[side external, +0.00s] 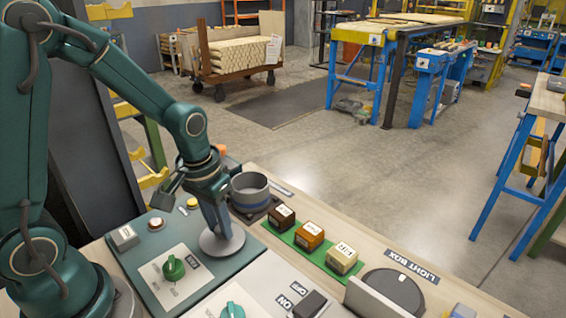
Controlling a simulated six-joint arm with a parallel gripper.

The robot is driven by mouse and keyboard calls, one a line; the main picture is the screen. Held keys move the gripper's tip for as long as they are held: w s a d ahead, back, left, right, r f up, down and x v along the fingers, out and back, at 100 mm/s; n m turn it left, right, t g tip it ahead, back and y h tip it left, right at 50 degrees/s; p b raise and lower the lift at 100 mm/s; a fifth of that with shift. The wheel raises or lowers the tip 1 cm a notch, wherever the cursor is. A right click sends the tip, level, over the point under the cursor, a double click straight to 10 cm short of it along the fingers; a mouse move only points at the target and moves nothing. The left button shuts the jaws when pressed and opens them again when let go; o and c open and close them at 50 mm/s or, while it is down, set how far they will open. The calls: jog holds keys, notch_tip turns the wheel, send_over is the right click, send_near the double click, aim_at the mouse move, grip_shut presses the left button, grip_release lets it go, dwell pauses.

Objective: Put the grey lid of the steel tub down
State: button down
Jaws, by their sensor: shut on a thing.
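The grey lid (208,245) is a flat round disc, low over the right edge of the green control panel and the wooden bench. I cannot tell whether it touches the surface below. My gripper (219,230) points down and is shut on the lid at its middle, where the fingers hide its knob. The steel tub (249,192) is a grey, open-topped round pot with a blue band. It stands upright on a dark square base just behind and right of my gripper.
Three labelled blocks, dark brown (282,217), orange (310,236) and cream (342,258), sit on a green strip right of the lid. The green panel (134,261) carries a green knob (174,267) and buttons. A dark round light box (398,287) stands at front right.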

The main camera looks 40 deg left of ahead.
aim_at(216, 244)
jog(key=shift+f, duration=0.1)
jog(key=c, duration=0.6)
grip_release()
jog(key=shift+c, duration=0.2)
notch_tip(216, 244, up, 12)
jog(key=s, duration=0.1)
jog(key=s+d+m+t, duration=0.2)
jog(key=s+d+t, duration=0.2)
jog(key=s, duration=0.3)
jog(key=shift+s+r, duration=0.25)
jog(key=shift+s, duration=0.15)
